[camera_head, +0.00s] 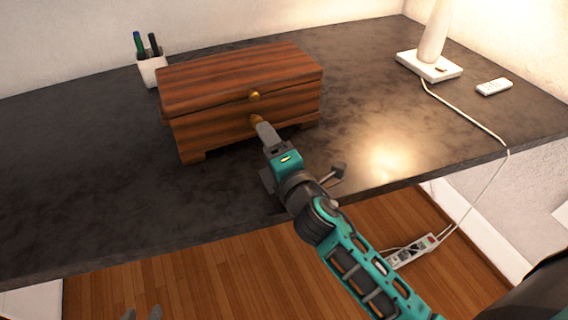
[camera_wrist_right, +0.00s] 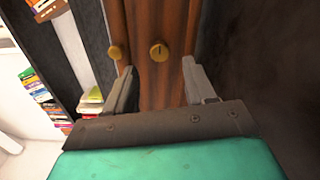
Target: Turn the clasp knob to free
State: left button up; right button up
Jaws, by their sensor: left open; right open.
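A brown wooden box (camera_head: 215,125) with a closed-looking lid sits on the dark desk. A round brass knob (camera_head: 254,96) is on its lid edge. The clasp knob (camera_head: 256,119) is just below on the front, partly hidden by my right gripper (camera_head: 263,130). In the right wrist view the clasp knob (camera_wrist_right: 159,50) has a dark mark and shows between the open fingertips of my right gripper (camera_wrist_right: 158,66). I cannot tell if they touch it. The lid knob (camera_wrist_right: 115,52) is left of the fingers there. My left gripper (camera_head: 142,314) barely shows at the bottom edge, away from the box.
The desk (camera_head: 75,190) is clear around the box. A pen cup (camera_head: 152,70) stands behind its left end. A lamp (camera_head: 430,65), its cord and a remote (camera_head: 494,87) are at the right. Books (camera_wrist_right: 40,90) show in the wrist view.

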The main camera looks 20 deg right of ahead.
jog(key=s, duration=0.6)
jog(key=shift+d+f+b, duration=0.1)
jog(key=shift+b, duration=0.25)
jog(key=shift+s, duration=0.7)
pick_arm(q)
jog(key=shift+w+d, duration=0.15)
jog(key=shift+d, duration=0.05)
pick_arm(e)
jog(key=shift+s, duration=0.15)
pick_arm(q)
jog(key=shift+f, duration=0.2)
